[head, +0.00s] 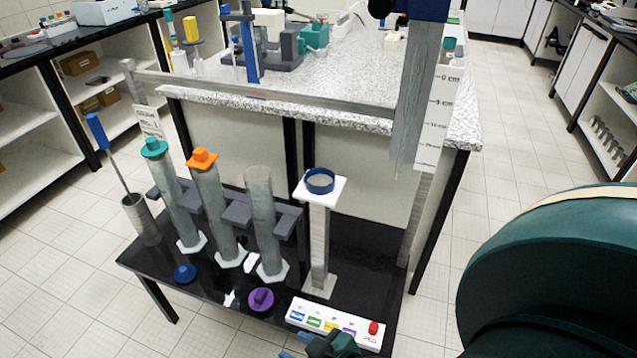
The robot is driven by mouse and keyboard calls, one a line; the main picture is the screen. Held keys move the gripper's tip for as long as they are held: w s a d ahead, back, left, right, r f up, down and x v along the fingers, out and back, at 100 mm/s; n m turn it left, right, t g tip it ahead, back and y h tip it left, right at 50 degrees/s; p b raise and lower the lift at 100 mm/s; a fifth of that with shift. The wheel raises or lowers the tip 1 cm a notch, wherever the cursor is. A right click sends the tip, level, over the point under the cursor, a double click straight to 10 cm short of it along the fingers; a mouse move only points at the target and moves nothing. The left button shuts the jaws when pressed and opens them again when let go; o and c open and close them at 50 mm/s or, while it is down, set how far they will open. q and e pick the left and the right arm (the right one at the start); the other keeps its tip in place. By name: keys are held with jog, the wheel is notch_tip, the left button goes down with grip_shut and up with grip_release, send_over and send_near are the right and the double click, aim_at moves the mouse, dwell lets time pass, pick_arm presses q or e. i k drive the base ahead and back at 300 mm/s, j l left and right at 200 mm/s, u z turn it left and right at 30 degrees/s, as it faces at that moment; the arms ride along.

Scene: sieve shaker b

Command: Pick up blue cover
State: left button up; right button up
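The blue cover (185,273) is a small round lid with a knob. It lies on the black low table (215,300), in front of the cylinder with the teal cap. My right gripper (292,344) shows only in part at the bottom edge, beside the white button panel. Its two blue fingertips point left and stand apart with nothing seen between them. It is to the right of the blue cover and nearer to me, apart from it. My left gripper is not in view.
Cylinders with a teal cap (154,148) and an orange cap (202,159) stand beside an uncapped one (260,215). A purple cover (261,299) and the button panel (337,325) lie in front. A pedestal (320,240) holds a blue-rimmed dish. My arm fills the lower right.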

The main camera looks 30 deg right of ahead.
aim_at(185, 273)
jog(key=j+z, duration=0.15)
jog(key=z, duration=0.35)
jog(key=i+z, duration=0.55)
jog(key=k+j, duration=0.05)
jog(key=k, duration=0.1)
